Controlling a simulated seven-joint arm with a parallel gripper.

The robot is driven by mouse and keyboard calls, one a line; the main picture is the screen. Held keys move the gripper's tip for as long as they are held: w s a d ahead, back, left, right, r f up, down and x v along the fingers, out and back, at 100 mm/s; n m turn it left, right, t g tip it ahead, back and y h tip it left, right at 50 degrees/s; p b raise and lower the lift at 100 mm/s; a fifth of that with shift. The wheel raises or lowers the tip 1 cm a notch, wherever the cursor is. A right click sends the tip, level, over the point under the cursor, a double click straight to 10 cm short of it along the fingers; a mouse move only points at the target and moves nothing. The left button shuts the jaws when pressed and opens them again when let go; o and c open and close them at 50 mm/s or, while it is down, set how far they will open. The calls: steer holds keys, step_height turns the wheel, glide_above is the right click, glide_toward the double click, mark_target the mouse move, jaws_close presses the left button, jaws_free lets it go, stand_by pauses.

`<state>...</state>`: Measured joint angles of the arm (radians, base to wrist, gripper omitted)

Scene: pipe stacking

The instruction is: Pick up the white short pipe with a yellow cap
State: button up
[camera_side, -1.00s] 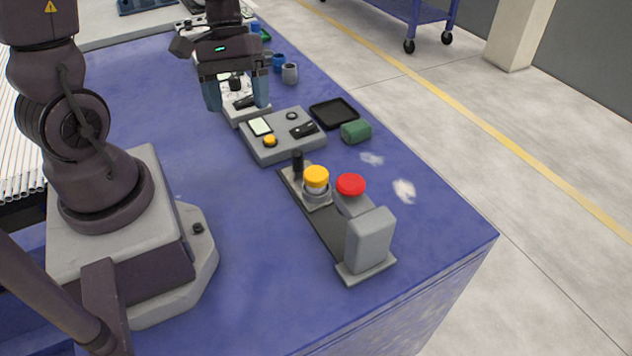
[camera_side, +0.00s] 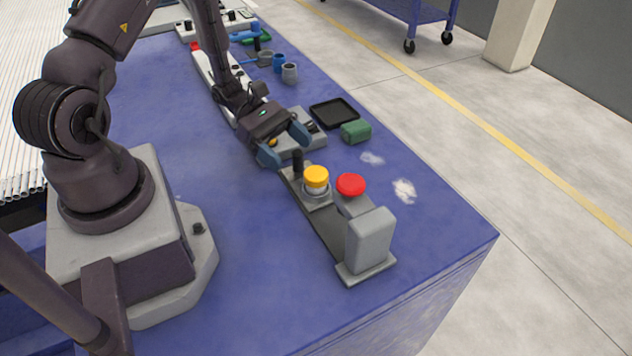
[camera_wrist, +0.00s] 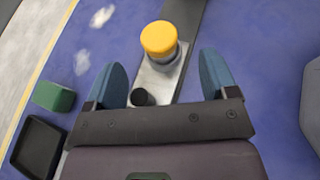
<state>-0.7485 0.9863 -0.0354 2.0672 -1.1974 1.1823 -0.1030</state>
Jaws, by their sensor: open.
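The short pipe with a yellow cap (camera_side: 316,178) stands upright in a holder on a dark rail fixture. Only a thin pale band of its body shows under the cap. In the wrist view the yellow cap (camera_wrist: 159,39) lies just beyond and between the fingertips. My gripper (camera_side: 287,145) is open and empty, behind and to the left of the pipe in the side view, tilted toward it. Its two blue fingers also show in the wrist view (camera_wrist: 163,75). A short black post (camera_wrist: 142,97) stands between the fingers.
A red cap (camera_side: 351,185) sits beside the yellow one, with a grey block (camera_side: 369,240) at the fixture's near end. A green block (camera_side: 356,132) and a black tray (camera_side: 334,113) lie behind. The blue table is clear left of the fixture.

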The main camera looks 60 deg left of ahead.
mark_target(315, 172)
steer(key=x, duration=0.7)
steer(key=shift+w+d+f, duration=0.1)
steer(key=c, duration=1)
